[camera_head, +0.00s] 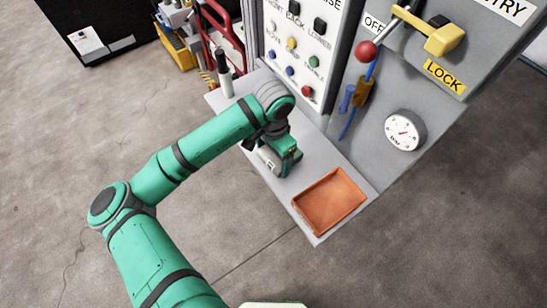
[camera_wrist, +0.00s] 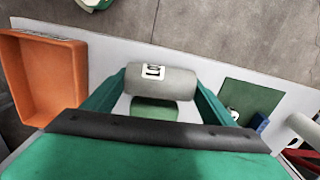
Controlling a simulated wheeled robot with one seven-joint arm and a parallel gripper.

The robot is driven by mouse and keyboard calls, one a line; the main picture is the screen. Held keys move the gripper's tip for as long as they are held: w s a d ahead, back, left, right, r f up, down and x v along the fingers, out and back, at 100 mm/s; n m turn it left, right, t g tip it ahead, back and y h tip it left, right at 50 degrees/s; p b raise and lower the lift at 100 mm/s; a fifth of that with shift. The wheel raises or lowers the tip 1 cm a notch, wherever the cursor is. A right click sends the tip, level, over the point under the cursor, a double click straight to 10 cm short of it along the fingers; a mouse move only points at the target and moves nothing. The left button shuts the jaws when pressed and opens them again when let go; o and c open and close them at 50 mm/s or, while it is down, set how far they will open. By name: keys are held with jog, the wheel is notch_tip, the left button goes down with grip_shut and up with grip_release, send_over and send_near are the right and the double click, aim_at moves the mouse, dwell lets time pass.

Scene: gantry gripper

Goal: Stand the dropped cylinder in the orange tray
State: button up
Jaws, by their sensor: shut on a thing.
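The grey cylinder (camera_wrist: 168,83) with a small white label lies on its side across my jaws in the wrist view. My gripper (camera_wrist: 157,92) is shut on it, with a green finger at each end. In the head view my gripper (camera_head: 284,160) is above the grey shelf, up and left of the tray, and the cylinder (camera_head: 268,159) shows partly beside it. I cannot tell whether the cylinder touches the shelf. The orange tray (camera_head: 330,201) is empty, at the shelf's near right end; it also shows at the left of the wrist view (camera_wrist: 66,92).
A control panel (camera_head: 303,60) with buttons rises behind the shelf (camera_head: 262,188). A red-knobbed lever (camera_head: 366,51) and a gauge (camera_head: 404,131) are to the right. A white, black-topped object (camera_head: 225,82) stands at the shelf's far left. A green pad (camera_wrist: 252,100) lies beside my gripper.

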jog(key=shift+f, duration=0.35)
jog(key=shift+w+d+f, duration=0.1)
jog(key=o, duration=1.6)
jog(key=shift+c, duration=0.2)
